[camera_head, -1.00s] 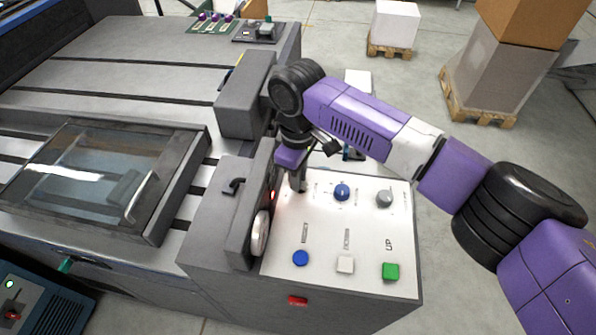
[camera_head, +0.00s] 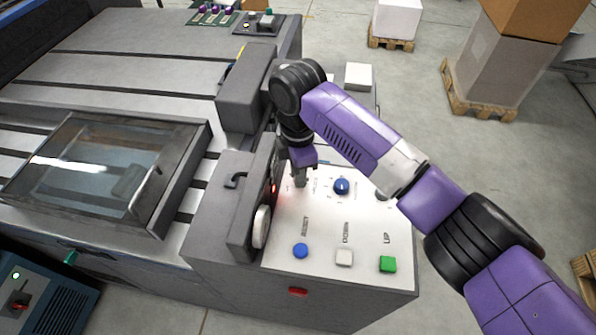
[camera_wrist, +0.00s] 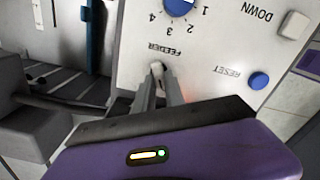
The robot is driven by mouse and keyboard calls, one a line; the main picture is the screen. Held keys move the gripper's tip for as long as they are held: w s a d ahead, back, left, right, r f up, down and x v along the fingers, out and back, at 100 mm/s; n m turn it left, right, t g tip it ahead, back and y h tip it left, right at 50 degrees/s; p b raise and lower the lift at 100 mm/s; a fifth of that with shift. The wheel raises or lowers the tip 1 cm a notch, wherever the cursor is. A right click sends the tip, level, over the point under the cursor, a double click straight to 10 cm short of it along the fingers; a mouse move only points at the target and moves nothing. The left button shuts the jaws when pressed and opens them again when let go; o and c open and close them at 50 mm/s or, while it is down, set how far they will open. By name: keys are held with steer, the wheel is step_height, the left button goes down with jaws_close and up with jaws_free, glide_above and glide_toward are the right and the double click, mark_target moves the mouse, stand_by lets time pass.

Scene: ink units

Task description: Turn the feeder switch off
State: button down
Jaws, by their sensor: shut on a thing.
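The feeder switch (camera_wrist: 157,68) is a small pale lever beside the FEEDER label on the white control panel (camera_head: 360,225). In the wrist view its tip shows between the ends of my two grey fingers. My gripper (camera_wrist: 160,85) is shut on it. In the head view my gripper (camera_head: 300,181) points down at the panel's upper left, and its fingers hide the switch. Which position the lever is in cannot be told.
A blue dial (camera_head: 341,187) with numbers sits just right of my gripper. A blue RESET button (camera_head: 300,251), a white DOWN button (camera_head: 344,257) and a green UP button (camera_head: 388,264) line the front. A grey housing (camera_head: 240,205) with a pale wheel (camera_head: 261,227) stands close on the left.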

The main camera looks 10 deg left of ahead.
steer(key=shift+r+n, duration=0.1)
steer(key=shift+n, duration=0.2)
stand_by(0.4)
steer(key=c, duration=1.4)
jaws_free()
steer(key=shift+r+b, duration=0.55)
steer(key=shift+r, duration=3.35)
steer(key=shift+s, duration=0.1)
